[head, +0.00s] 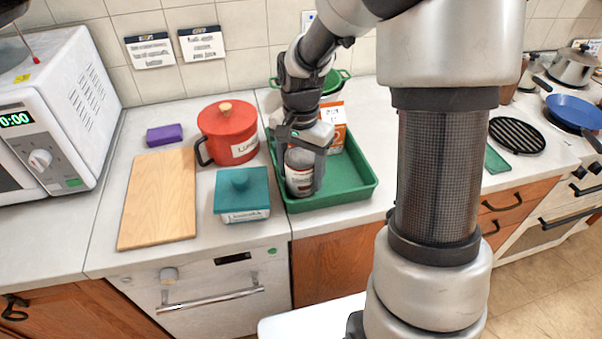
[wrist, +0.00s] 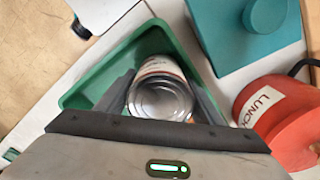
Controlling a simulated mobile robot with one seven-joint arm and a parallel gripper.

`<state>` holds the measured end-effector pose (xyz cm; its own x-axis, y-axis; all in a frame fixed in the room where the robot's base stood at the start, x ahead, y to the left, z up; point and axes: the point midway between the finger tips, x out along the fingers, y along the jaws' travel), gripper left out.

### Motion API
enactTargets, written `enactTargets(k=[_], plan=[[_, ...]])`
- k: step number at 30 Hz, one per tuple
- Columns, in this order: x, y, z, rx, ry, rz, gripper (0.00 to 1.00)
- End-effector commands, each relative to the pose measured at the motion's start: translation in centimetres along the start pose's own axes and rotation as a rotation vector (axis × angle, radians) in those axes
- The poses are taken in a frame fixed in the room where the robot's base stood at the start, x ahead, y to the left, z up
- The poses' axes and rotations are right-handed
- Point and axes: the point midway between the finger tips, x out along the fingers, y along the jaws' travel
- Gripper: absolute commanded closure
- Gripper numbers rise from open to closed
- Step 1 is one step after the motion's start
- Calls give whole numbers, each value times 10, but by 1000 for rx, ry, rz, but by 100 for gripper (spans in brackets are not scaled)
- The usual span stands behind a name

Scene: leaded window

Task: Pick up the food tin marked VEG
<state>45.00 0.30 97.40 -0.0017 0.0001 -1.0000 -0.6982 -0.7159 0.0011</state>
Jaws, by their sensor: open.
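A food tin (head: 299,182) with a white and red label stands in the green tray (head: 349,195) on the counter. Its marking is too small to read here. In the wrist view, the tin (wrist: 161,97) shows its bare metal end between the fingers. My gripper (head: 303,172) is open around the tin, with one finger on each side; it also shows in the wrist view (wrist: 160,100). I cannot tell whether the fingers touch it. Part of the tin is hidden behind a finger in the head view.
An orange and white carton (head: 334,125) stands behind the tin in the tray. A teal lidded box (head: 242,195) and a red pot (head: 228,133) marked LUNCH stand left of the tray. A wooden board (head: 158,198), a purple block (head: 164,134) and a microwave (head: 62,115) are further left.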

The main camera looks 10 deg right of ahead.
Motion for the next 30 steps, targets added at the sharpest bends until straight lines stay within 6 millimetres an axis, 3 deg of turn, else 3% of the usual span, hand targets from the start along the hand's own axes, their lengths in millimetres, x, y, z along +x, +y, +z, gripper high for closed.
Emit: enactTargets(k=[8,15,23,30], plan=[[2,0,0,0,1,-1,41],[2,0,0,0,1,-1,81],[-2,-1,-1,0,3,-2,80],[-40,-2,-2,1,7,-5,80]])
